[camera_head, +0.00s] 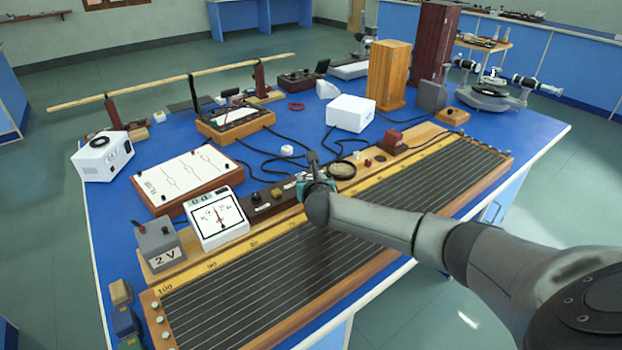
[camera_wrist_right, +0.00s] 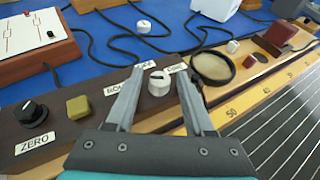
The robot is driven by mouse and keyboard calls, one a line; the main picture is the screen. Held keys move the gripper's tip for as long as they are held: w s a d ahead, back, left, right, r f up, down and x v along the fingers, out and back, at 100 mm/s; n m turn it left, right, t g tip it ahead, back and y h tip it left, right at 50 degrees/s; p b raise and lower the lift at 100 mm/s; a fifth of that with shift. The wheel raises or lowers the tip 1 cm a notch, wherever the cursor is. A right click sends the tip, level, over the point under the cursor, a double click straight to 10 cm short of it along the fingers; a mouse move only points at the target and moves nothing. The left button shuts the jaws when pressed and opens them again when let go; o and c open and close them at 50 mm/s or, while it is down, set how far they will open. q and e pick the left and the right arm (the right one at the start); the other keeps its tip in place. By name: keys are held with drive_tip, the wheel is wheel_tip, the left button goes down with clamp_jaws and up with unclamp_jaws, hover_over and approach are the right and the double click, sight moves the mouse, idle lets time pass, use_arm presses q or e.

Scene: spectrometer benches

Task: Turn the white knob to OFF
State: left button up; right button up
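The white knob (camera_wrist_right: 159,83) stands on a dark brown wooden strip (camera_wrist_right: 95,122) and shows in the right wrist view. Small white labels sit around it; the left one (camera_wrist_right: 114,90) is partly covered by a finger, and the rest are hard to read. My right gripper (camera_wrist_right: 160,76) is open, with one finger on each side of the knob and visible gaps between. In the head view my right gripper (camera_head: 319,162) is over the middle of the strip, where it hides the knob. My left gripper is in neither view.
A black ZERO knob (camera_wrist_right: 30,112) and a yellowish square button (camera_wrist_right: 79,107) are left of the knob. A round lens-like disc (camera_wrist_right: 212,67) is close on the right. Black cables run behind. The meter (camera_head: 217,217) stands left on the bench; a wired board (camera_head: 350,235) lies in front.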

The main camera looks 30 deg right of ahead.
clamp_jaws()
